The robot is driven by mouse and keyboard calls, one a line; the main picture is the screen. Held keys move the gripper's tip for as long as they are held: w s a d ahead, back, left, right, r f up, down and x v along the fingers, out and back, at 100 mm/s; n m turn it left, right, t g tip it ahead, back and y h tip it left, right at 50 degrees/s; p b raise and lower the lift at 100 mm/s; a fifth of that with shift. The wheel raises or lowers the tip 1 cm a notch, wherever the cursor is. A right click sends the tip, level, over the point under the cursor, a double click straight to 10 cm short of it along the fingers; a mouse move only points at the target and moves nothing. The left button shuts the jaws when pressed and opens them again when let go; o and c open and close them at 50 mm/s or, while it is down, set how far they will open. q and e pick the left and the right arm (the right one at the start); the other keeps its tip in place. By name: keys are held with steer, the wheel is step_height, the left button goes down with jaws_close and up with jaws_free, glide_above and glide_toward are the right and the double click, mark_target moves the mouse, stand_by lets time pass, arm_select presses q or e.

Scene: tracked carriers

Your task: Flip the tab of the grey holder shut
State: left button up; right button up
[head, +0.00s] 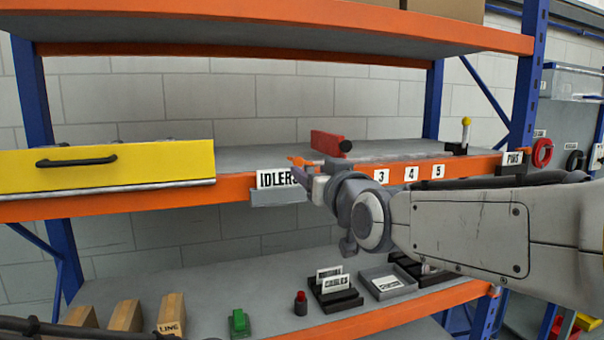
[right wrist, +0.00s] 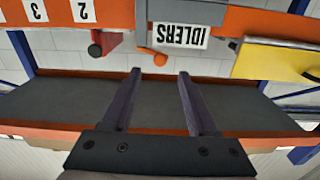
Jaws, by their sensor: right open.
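The grey holder (head: 277,199) is fixed to the orange front beam of the middle shelf and carries a white IDLERS card (head: 272,179). In the upside-down right wrist view, the card (right wrist: 180,35) and the orange tab (right wrist: 160,60) both show. The orange tab (head: 297,161) stands at the card's right end, above its top edge in the head view. My right gripper (head: 311,178) is open and empty close to the tab. In the wrist view the tab appears just beyond the gap between its fingertips (right wrist: 160,74). Contact cannot be told. My left gripper is out of view.
A yellow drawer (head: 110,165) stands left of the holder. A red block with a black knob (head: 328,143) lies on the shelf behind my gripper. Number cards (head: 411,174) line the beam to the right. Wooden blocks, trays and a green item (head: 239,323) stand below.

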mark_target(299, 162)
steer(key=x, duration=0.1)
steer(key=p+x, duration=0.1)
steer(key=x, duration=0.1)
steer(key=p+x, duration=0.1)
steer(key=x, duration=0.1)
steer(key=shift+w+r, duration=0.15)
steer(key=shift+r, duration=0.15)
steer(key=shift+w+a+f, duration=0.1)
steer(key=shift+w+a, duration=0.15)
steer(key=shift+w, duration=0.2)
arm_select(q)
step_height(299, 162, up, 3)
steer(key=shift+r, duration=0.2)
